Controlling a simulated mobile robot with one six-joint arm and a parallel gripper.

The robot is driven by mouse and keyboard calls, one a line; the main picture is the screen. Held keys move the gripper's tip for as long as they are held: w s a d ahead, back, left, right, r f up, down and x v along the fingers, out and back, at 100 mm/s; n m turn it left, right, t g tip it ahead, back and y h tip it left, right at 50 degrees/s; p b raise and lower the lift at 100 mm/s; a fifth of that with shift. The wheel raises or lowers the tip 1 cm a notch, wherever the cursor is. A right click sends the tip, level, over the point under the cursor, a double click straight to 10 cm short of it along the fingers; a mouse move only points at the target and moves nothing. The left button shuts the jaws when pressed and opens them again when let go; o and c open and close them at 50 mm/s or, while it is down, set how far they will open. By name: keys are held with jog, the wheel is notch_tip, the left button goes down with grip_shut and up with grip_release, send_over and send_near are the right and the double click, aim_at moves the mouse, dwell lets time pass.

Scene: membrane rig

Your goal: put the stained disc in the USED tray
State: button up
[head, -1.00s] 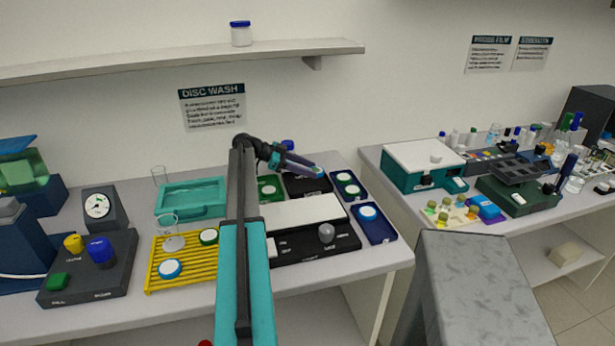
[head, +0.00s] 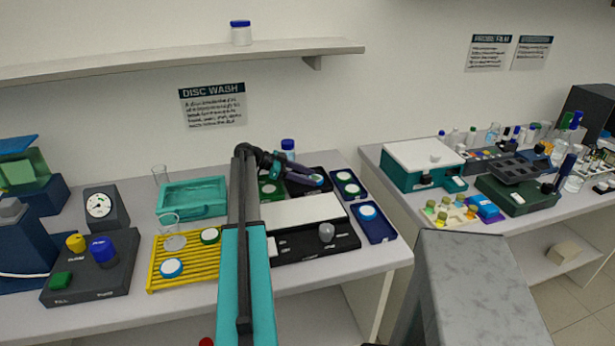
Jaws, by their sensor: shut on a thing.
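My gripper (head: 316,181) reaches to the right from the end of my arm, low over the black tray (head: 325,171) at the back of the bench. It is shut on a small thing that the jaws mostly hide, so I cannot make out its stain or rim. I cannot read any USED label on the trays. White discs with blue rims lie on the yellow rack (head: 158,287) and in the front blue tray (head: 388,236). A green-rimmed disc (head: 210,236) is also on the rack.
A green tray (head: 263,199) adjoins the black tray on the left, and a blue tray (head: 337,175) with green-rimmed discs on the right. A white-topped device (head: 300,213) stands in front. A blue-capped jar (head: 288,148) stands behind my gripper.

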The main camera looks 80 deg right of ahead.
jog(key=shift+f, duration=0.1)
jog(key=o, duration=1)
jog(key=shift+r, duration=0.2)
jog(key=shift+w+a, duration=0.1)
jog(key=shift+w, duration=0.3)
jog(key=b+v, duration=0.3)
jog(key=v, duration=0.8)
jog(key=shift+w+r+b, duration=0.1)
jog(key=shift+b, duration=0.2)
